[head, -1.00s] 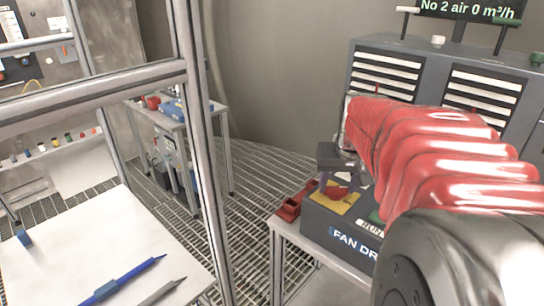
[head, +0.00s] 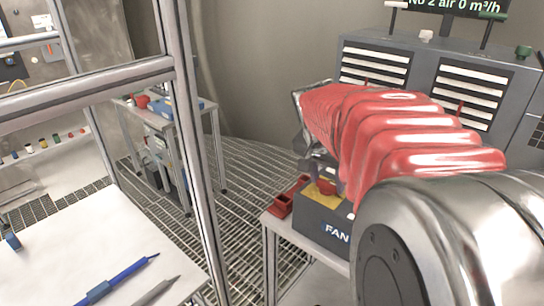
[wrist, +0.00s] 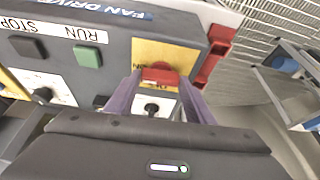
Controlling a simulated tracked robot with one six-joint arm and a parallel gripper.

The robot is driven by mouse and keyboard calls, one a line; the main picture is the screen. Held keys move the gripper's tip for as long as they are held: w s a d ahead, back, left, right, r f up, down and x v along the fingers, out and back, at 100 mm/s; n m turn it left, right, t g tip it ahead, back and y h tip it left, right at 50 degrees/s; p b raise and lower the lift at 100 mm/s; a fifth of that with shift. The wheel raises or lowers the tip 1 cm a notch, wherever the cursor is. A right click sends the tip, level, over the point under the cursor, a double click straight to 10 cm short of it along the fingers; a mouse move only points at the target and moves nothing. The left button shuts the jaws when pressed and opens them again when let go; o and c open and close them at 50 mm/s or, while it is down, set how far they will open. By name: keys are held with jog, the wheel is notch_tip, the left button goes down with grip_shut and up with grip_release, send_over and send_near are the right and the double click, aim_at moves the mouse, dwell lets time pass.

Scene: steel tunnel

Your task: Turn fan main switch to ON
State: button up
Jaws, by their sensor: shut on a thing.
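The fan drive box (head: 312,224) is dark grey and stands on a small table at centre right; it fills the upper left of the wrist view (wrist: 118,50). Its main switch is a red handle (wrist: 160,74) on a yellow plate (wrist: 178,52), also visible in the head view (head: 326,187). Upside-down lettering beside the handle is partly hidden. My gripper (wrist: 158,84) has its two purple fingers on either side of the red handle and is shut on it. In the head view my arm hides part of the box.
A green RUN button (wrist: 88,56) and a dark STOP button (wrist: 27,47) sit on the same box. A red tray (head: 287,197) lies beside it.

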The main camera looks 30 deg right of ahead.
jog(key=shift+s+m, duration=0.1)
jog(key=shift+m, duration=0.2)
jog(key=o, duration=1.1)
jog(key=shift+c, duration=0.2)
jog(key=v, duration=1.3)
jog(key=shift+a+r, duration=0.2)
jog(key=shift+r, duration=0.15)
